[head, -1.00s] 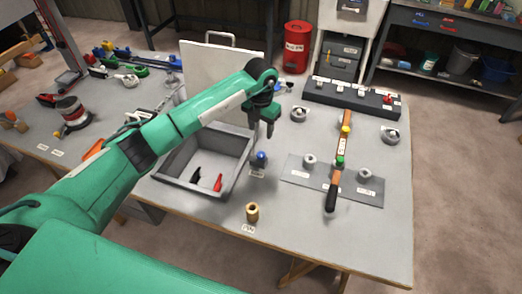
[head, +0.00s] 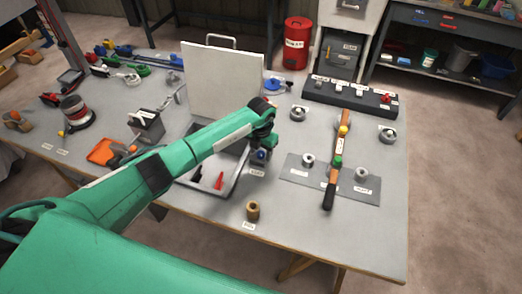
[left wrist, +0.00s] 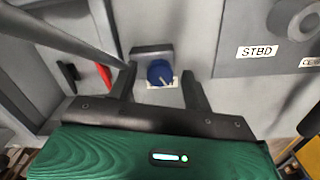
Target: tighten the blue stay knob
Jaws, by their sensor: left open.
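The blue stay knob (left wrist: 160,72) sits on a small grey block beside the open grey box (head: 238,178). It has a pale pointer line on its face. In the head view the knob (head: 261,155) shows just under my left gripper (head: 262,150). In the left wrist view my left gripper (left wrist: 160,88) is open, with one finger on each side of the knob. I cannot tell whether the fingers touch it. The box's pale lid (head: 222,80) stands upright at the back. My right gripper is not in view.
A red and a black item lie in the box. A brass-coloured cylinder (head: 253,211) stands near the front edge. An orange tool (head: 104,152) lies to the left.

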